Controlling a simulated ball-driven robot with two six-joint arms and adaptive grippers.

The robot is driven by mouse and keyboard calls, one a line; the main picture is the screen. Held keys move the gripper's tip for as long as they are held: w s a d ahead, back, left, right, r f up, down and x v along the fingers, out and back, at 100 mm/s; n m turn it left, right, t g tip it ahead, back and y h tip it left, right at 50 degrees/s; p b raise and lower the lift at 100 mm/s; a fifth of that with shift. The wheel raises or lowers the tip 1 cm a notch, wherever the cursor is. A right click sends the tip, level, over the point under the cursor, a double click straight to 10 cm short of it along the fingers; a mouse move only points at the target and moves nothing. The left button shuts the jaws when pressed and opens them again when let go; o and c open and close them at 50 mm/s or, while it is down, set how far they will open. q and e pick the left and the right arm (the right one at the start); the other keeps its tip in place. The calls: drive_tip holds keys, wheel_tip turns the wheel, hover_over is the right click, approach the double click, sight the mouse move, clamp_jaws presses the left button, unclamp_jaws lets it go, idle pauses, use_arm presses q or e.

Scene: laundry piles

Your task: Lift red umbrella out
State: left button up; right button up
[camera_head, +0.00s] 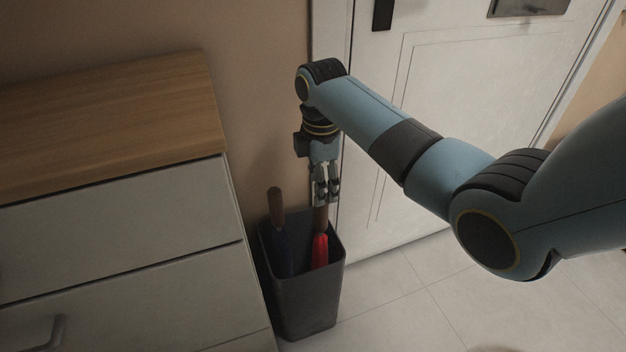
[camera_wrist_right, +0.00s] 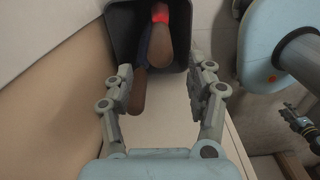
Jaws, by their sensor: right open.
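The red umbrella (camera_head: 320,251) stands upright in a dark bin (camera_head: 307,300), its brown handle pointing up. My right gripper (camera_head: 327,193) points down at the top of this handle, open. In the right wrist view, the brown handle of the red umbrella (camera_wrist_right: 158,43) lies ahead, roughly between the open fingertips of my right gripper (camera_wrist_right: 160,68). I cannot tell whether the fingers reach around it. A dark blue umbrella (camera_head: 284,250) with a brown handle stands in the bin's left side. Its handle also shows beside the left finger in the wrist view (camera_wrist_right: 137,93).
A white dresser (camera_head: 130,240) with a wooden top (camera_head: 110,125) stands close on the bin's left. A white door (camera_head: 440,110) is behind and to the right. The tiled floor (camera_head: 420,300) right of the bin is clear.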

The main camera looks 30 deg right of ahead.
sight(319, 212)
wheel_tip(319, 212, down, 9)
drive_tip(key=b, duration=0.3)
use_arm(q)
drive_tip(key=f, duration=0.1)
drive_tip(key=s+f, duration=0.1)
drive_tip(key=f, duration=0.1)
drive_tip(key=shift+s+a+f, duration=0.1)
drive_tip(key=shift+s+f, duration=0.05)
drive_tip(key=shift+f, duration=0.15)
